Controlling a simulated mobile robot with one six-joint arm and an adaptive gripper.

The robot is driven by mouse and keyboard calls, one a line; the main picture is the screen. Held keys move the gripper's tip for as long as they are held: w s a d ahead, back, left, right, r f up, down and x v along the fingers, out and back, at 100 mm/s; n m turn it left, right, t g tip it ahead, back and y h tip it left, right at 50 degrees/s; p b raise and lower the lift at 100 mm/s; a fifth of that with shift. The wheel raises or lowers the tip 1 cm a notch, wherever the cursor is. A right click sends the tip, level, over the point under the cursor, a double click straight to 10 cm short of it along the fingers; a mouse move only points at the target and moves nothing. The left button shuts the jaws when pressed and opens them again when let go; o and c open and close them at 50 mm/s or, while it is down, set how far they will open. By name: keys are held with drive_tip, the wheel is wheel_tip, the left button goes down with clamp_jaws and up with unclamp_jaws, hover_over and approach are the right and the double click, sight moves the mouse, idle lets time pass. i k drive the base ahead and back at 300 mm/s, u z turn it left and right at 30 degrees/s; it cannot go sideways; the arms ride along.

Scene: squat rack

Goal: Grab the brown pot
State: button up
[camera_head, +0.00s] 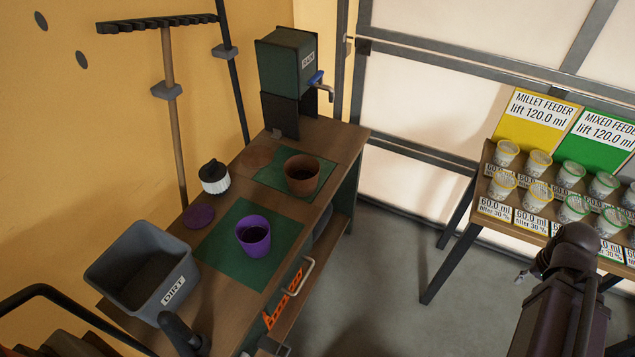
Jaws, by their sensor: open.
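The brown pot (302,176) stands upright on a small dark green mat (268,178) at the far end of the wooden workbench (340,138). Its open top shows a dark inside. My arm rises at the lower right of the view, and my gripper (523,276) shows small at its left side, open and empty. It is well to the right of the bench and apart from the pot, over the grey floor.
A purple pot (253,237) stands on a larger green mat (222,245), nearer than the brown pot. A grey DIRT bin (120,262), a black-and-white bottle (214,178) and a green tank (285,65) with a tap share the bench. A table of cups (537,194) stands right.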

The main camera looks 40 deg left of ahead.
sight(300, 172)
drive_tip(key=z, duration=0.1)
drive_tip(key=k, duration=1)
drive_tip(key=u, duration=0.9)
drive_tip(key=i, duration=1)
drive_tip(key=z, duration=0.15)
